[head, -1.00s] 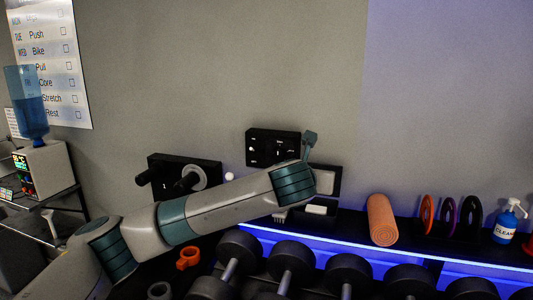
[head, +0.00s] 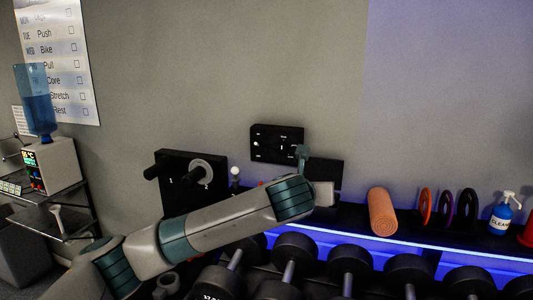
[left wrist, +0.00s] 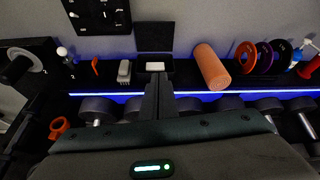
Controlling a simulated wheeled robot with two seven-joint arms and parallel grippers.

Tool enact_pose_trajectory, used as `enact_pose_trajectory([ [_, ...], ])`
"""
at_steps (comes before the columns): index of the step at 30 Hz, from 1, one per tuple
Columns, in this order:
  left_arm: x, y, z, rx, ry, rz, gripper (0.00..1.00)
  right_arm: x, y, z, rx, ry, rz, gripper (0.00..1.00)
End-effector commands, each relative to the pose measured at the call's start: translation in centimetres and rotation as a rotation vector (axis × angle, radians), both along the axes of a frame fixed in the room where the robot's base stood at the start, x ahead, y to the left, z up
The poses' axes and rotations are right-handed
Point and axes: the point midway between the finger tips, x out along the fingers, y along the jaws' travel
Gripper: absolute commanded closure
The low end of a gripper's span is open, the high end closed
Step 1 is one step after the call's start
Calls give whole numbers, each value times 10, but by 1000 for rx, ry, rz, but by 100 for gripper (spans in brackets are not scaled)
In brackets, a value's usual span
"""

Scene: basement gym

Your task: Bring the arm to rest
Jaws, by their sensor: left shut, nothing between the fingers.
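My left arm (head: 220,225) reaches in from the lower left in the head view, its wrist in front of the wall panels. The fingers of my left gripper are hidden there. In the left wrist view, my left gripper (left wrist: 158,90) shows as dark fingers close together, shut and empty. Its tips point toward the rack shelf, near a white block (left wrist: 155,66) in front of a dark panel (left wrist: 155,37). I cannot tell how far apart the tips and block are. My right gripper is not in view.
A rack of dumbbells (head: 294,250) stands below the arm. An orange foam roller (head: 382,211), several rings (head: 447,203) and a blue cleaner bottle (head: 502,216) are on the shelf to the right. An orange clamp-like ring (left wrist: 58,128) shows in the wrist view.

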Motion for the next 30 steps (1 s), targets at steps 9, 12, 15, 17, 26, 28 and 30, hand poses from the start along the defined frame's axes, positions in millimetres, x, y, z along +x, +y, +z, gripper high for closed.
enact_pose_trajectory([
  [9,-24,1,-52,-205,149,59,100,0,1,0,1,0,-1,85],
  [12,-37,3,-76,-310,225,100,100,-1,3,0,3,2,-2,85],
  [15,-52,8,-105,-439,318,160,100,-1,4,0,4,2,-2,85],
  [17,-62,13,-122,-518,376,202,100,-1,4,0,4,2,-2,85],
  [26,-113,48,-203,-892,637,468,100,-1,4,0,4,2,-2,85],
  [28,-126,58,-221,-975,692,543,100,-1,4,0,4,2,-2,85],
  [30,-140,70,-239,-1056,743,624,100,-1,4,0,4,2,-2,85],
])
